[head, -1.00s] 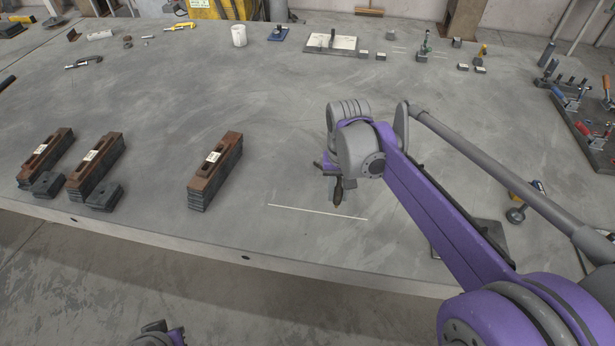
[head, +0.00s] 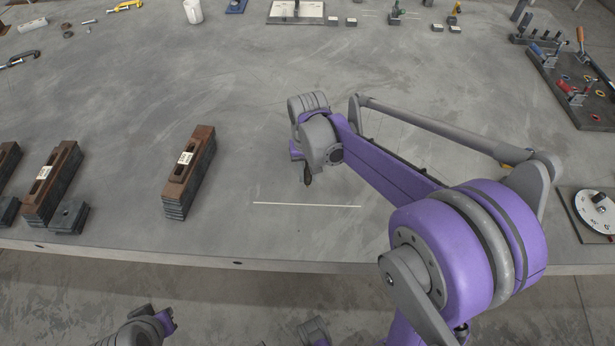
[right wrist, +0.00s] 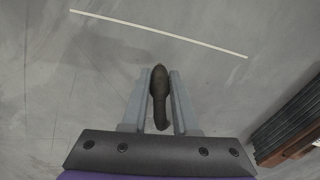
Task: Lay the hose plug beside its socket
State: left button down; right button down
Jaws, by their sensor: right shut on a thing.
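My right gripper (right wrist: 160,100) is shut on a dark brown, elongated piece with a rounded end, apparently the hose plug (right wrist: 159,85). In the right wrist view the piece lies lengthwise between the two grey fingers. In the head view the plug (head: 307,177) shows as a dark tip hanging below my right wrist, just behind a thin white line on the table. The gripper's fingers are mostly hidden there. I cannot make out a socket for certain. Part of my left arm shows at the lower left of the head view, but its fingers do not.
The concrete-grey table (head: 270,240) is clear around the white line (head: 307,205). A rusty-topped stack of bars (head: 190,172) stands left of it. A plate with a white dial (head: 597,212) lies at the right edge.

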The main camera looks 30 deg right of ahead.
jog(key=shift+f, duration=0.9)
jog(key=shift+f, duration=0.15)
jog(key=c, duration=0.7)
grip_release()
